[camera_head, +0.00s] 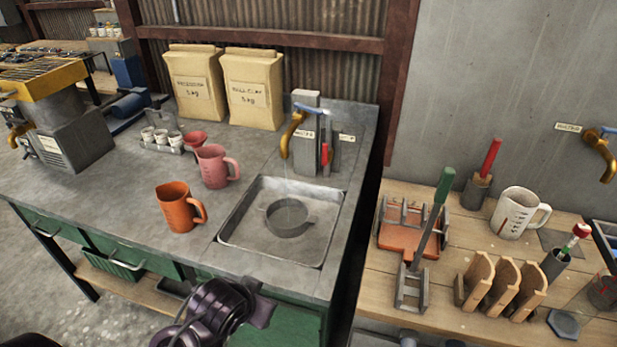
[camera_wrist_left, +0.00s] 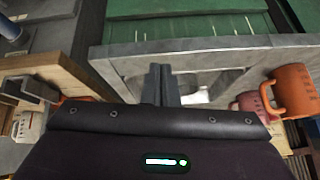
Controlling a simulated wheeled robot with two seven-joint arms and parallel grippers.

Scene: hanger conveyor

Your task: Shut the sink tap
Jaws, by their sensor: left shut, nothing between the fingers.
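The sink tap (camera_head: 290,132) is a curved brass spout on a grey block behind the metal sink basin (camera_head: 335,232), with a blue lever (camera_head: 309,109) on top. A faint thin stream seems to fall from the spout to a round grey vessel (camera_head: 290,217) in the basin. My left gripper (camera_head: 262,306) is low at the counter's front edge, well short of the tap. In the left wrist view its two fingers (camera_wrist_left: 161,84) are together, with nothing between them. The tap cannot be made out there. My right gripper is not in view.
An orange jug (camera_head: 179,207) and a pink jug (camera_head: 214,167) stand left of the basin. Two paper sacks (camera_head: 253,88) stand behind. A red-handled tool stands by the tap. A wooden bench (camera_head: 375,285) with racks and a mug (camera_head: 517,213) is at the right.

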